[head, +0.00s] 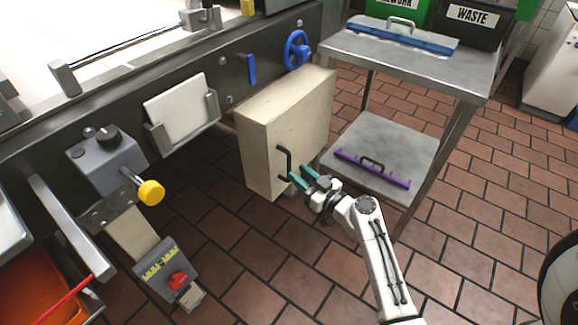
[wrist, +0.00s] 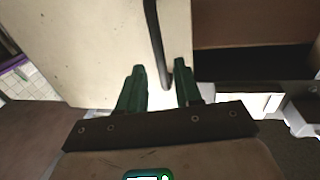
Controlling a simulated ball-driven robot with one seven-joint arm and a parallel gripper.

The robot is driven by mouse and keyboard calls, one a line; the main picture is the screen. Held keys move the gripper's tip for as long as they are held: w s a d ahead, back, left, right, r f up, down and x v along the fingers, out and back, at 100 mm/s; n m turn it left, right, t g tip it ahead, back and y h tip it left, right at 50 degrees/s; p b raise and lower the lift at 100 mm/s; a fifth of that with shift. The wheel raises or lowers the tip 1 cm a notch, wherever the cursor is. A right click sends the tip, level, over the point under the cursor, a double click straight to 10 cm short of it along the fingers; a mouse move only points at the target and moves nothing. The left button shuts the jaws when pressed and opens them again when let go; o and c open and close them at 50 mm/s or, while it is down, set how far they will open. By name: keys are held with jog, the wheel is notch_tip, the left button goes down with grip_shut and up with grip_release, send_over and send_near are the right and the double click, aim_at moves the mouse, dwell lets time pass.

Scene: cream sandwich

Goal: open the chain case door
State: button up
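The chain case (head: 258,140) is a cream box on the side of the dark machine, and its door looks closed. A black bar handle (head: 283,160) stands on its front face near the right edge. My gripper (head: 302,176) has green fingers and is at the handle's lower end. In the wrist view, the cream door (wrist: 85,45) fills the upper left. The handle (wrist: 156,45) runs down between the two spread fingers (wrist: 160,72), with gaps on both sides. I cannot tell how deep the handle sits between them.
A steel two-shelf cart (head: 470,75) stands close on the right; a purple-edged tool (head: 372,168) lies on its lower shelf and a blue one (head: 400,36) on top. A yellow knob (head: 151,193) and a red-knobbed unit (head: 178,279) are at left. Tiled floor is clear below the case.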

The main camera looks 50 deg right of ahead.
aim_at(289, 166)
jog(key=shift+w+d, duration=0.25)
jog(key=shift+w, duration=1.05)
jog(key=shift+w+d, duration=0.25)
jog(key=shift+w, duration=1.05)
jog(key=shift+c, duration=0.3)
grip_shut()
